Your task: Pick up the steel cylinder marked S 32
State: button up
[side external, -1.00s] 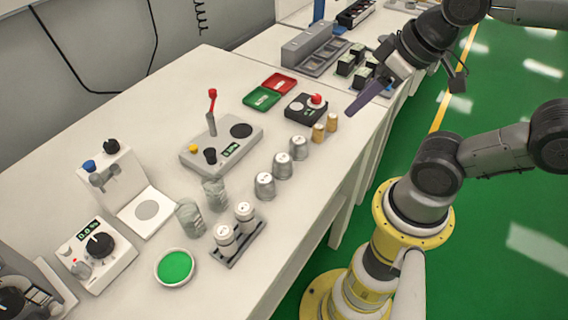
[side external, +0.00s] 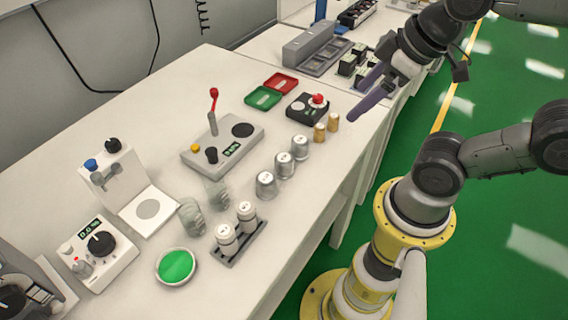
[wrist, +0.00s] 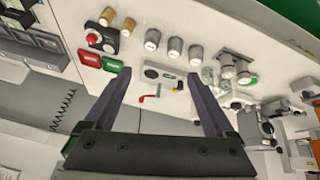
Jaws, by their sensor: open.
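Three steel cylinders stand upright in a row near the table's front edge: a near one (side external: 266,185), a middle one (side external: 285,165) and a far one (side external: 299,147). Their top marks are too small to read, so I cannot tell which is S 32. In the wrist view they stand in a row at the upper middle, at one end (wrist: 152,40), in the middle (wrist: 174,48) and at the other end (wrist: 196,55). My gripper (side external: 362,100) is open and empty, above the table's far right end, apart from the cylinders. Its two fingers (wrist: 160,77) show in the wrist view.
Two brass cylinders (side external: 326,127) stand beyond the steel row. A black box with a red button (side external: 307,107), green and red trays (side external: 263,98) and a lever panel (side external: 222,150) lie behind. A rack (side external: 240,245) with two capped cylinders and a green dish (side external: 176,267) are nearer.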

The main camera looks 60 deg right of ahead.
jog(key=w+r+n, duration=0.1)
jog(key=w+n, duration=0.2)
jog(key=n, duration=0.2)
jog(key=n+g, duration=0.6)
jog(key=n, duration=0.3)
send_over(284, 157)
notch_tip(284, 157, down, 8)
notch_tip(284, 157, down, 14)
jog(key=shift+r, duration=0.2)
jog(key=shift+c, duration=0.2)
grip_shut()
